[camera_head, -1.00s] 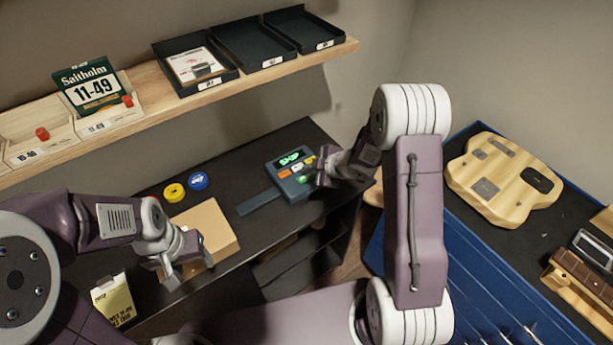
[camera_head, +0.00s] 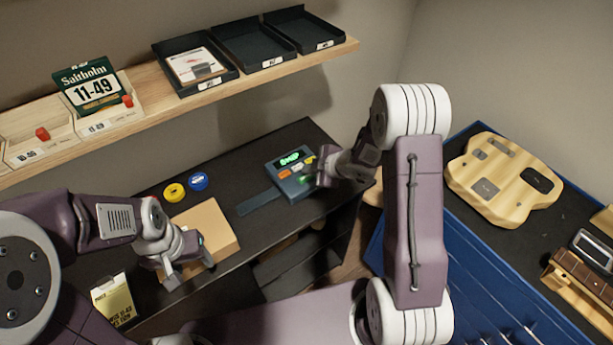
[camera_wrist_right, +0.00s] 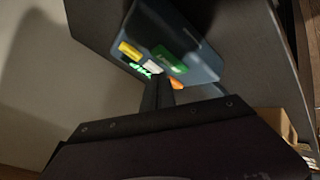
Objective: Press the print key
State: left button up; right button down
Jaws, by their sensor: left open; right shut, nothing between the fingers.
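A blue-grey device (camera_head: 291,176) with a lit green display and coloured keys lies on the dark bench top. In the right wrist view the device (camera_wrist_right: 199,62) shows yellow, white and orange keys and a larger green key (camera_wrist_right: 168,58) with lettering too blurred to read surely. I cannot tell for sure which is the print key. My right gripper (camera_head: 318,178) is shut and empty at the device's right side. Its fingers (camera_wrist_right: 158,92) point at the key area; whether they touch a key is unclear. My left gripper (camera_head: 188,272) is open and empty by a cardboard box.
The cardboard box (camera_head: 208,226), a yellow roll (camera_head: 174,192) and a blue roll (camera_head: 198,181) are on the bench left of the device. A wooden shelf (camera_head: 292,66) with black trays runs above. A guitar body (camera_head: 503,178) lies on the blue cabinet at right.

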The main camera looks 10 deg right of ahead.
aim_at(309, 178)
jog(key=shift+f+b, duration=0.35)
jog(key=shift+f, duration=0.1)
jog(key=shift+f+b, duration=0.35)
jog(key=shift+f, duration=0.05)
dwell(0.7)
jog(key=shift+r, duration=0.15)
jog(key=shift+r+p, duration=0.7)
jog(key=shift+p, duration=0.2)
notch_tip(309, 178, up, 5)
jog(key=p, duration=0.5)
jog(key=shift+r, duration=0.15)
